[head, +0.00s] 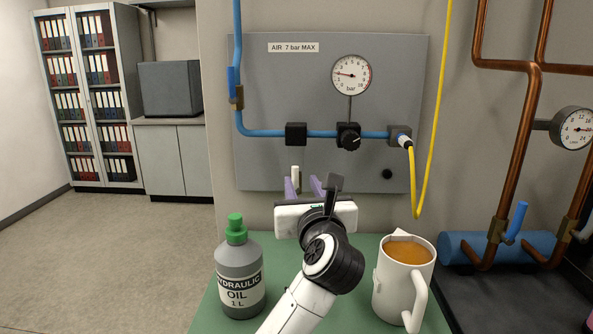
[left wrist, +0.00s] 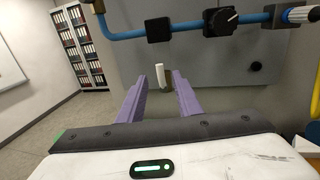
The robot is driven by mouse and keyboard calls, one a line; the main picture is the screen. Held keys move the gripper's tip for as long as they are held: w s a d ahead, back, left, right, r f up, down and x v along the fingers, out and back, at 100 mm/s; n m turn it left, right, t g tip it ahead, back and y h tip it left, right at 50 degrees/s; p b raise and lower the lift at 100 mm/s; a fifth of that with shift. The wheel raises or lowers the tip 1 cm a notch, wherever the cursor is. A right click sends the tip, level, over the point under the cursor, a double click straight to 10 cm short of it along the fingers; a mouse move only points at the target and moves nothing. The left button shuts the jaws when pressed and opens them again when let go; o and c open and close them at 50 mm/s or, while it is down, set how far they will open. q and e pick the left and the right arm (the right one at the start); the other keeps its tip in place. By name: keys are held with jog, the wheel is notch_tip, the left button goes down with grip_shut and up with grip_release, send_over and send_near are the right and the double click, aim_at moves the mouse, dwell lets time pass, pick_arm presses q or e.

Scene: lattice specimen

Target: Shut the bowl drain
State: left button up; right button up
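A small white upright piece (head: 294,173), seemingly the bowl drain's handle, stands in front of the grey panel (head: 265,95) below the black block (head: 296,133) on the blue pipe. It also shows in the left wrist view (left wrist: 160,75); its lower mount is hard to make out. My left gripper (head: 304,182) is open, its two purple fingers pointing toward the panel. My right gripper is not in view.
A Hydraulic Oil bottle (head: 239,275) stands left of my left arm on the green surface (head: 205,318). A full white jug (head: 400,285) stands close on the right. A yellow hose (head: 433,130) hangs right of the panel. Copper pipes (head: 522,140) are farther right.

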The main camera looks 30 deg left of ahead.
aim_at(296, 170)
pick_arm(q)
jog(key=p+x, duration=0.1)
jog(key=x, duration=0.7)
jog(key=shift+s, duration=0.1)
jog(key=shift+c, duration=0.4)
grip_shut()
